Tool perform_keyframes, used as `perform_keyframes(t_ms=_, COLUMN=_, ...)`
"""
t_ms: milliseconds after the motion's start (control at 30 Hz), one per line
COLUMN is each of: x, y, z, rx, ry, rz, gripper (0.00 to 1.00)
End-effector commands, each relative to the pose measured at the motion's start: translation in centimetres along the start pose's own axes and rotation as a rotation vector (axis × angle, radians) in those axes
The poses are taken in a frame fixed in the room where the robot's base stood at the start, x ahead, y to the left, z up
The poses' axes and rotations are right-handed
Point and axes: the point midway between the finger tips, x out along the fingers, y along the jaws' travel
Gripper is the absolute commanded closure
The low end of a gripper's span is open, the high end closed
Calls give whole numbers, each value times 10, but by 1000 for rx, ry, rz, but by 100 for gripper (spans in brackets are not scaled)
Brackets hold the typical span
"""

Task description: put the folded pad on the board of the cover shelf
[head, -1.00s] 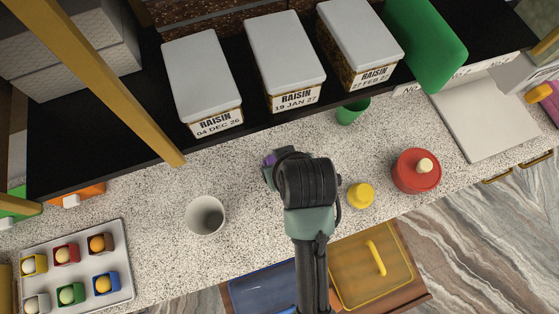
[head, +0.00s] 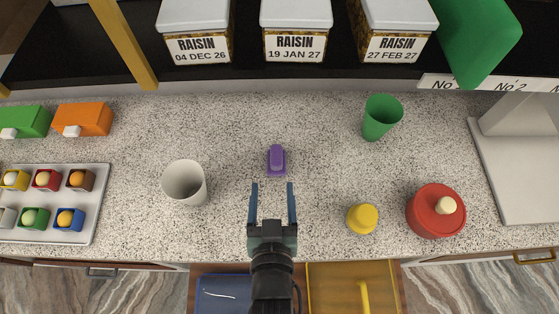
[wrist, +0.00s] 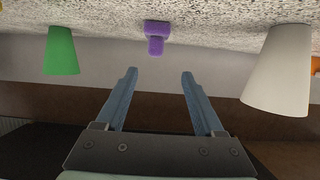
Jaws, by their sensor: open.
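A small purple item (head: 277,160), with a raised narrower part on a wider base, lies on the speckled counter. It may be the folded pad, but I cannot tell for sure. My gripper (head: 272,188) is open and empty, its two blue fingers pointing toward the purple item and apart from it. The wrist view shows the purple item (wrist: 156,37) beyond my open fingertips (wrist: 157,76), with a gap. A dark shelf (head: 330,78) runs along the back, with "No" labels on its front edge at the right; I cannot tell if it is the cover shelf.
A white cup (head: 184,185) stands left of my gripper, a green cup (head: 381,118) at back right. A yellow-topped item (head: 362,219) and a red lidded pot (head: 435,212) stand at right. A sweets tray (head: 97,205) is at left. Raisin tins (head: 296,42) line the back.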

Motion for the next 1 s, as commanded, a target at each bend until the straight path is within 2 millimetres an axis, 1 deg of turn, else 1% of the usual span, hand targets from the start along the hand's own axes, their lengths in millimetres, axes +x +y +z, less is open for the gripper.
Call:
perform_keyframes(t_ms=33, x=9, y=0, z=-3, rx=0, ry=3, rz=0, gripper=30)
perform_keyframes(t_ms=100, x=21, y=0, z=-2, rx=0, ry=2, rz=0, gripper=30)
perform_keyframes(t_ms=300, x=50, y=1, z=-2, rx=0, ry=1, rz=1, gripper=30)
perform_keyframes(t_ms=400, x=58, y=1, z=-2, rx=0, ry=0, rz=1, gripper=30)
perform_keyframes(t_ms=567, x=65, y=2, z=-1, rx=-1, ry=-1, rz=1, gripper=30)
perform_keyframes(t_ms=667, x=74, y=4, z=-2, rx=-2, ry=-1, rz=1, gripper=30)
perform_keyframes(t_ms=900, x=104, y=9, z=-1, rx=-1, ry=-1, rz=1, gripper=30)
perform_keyframes(t_ms=1000, x=111, y=9, z=0, rx=0, ry=-2, rz=1, gripper=30)
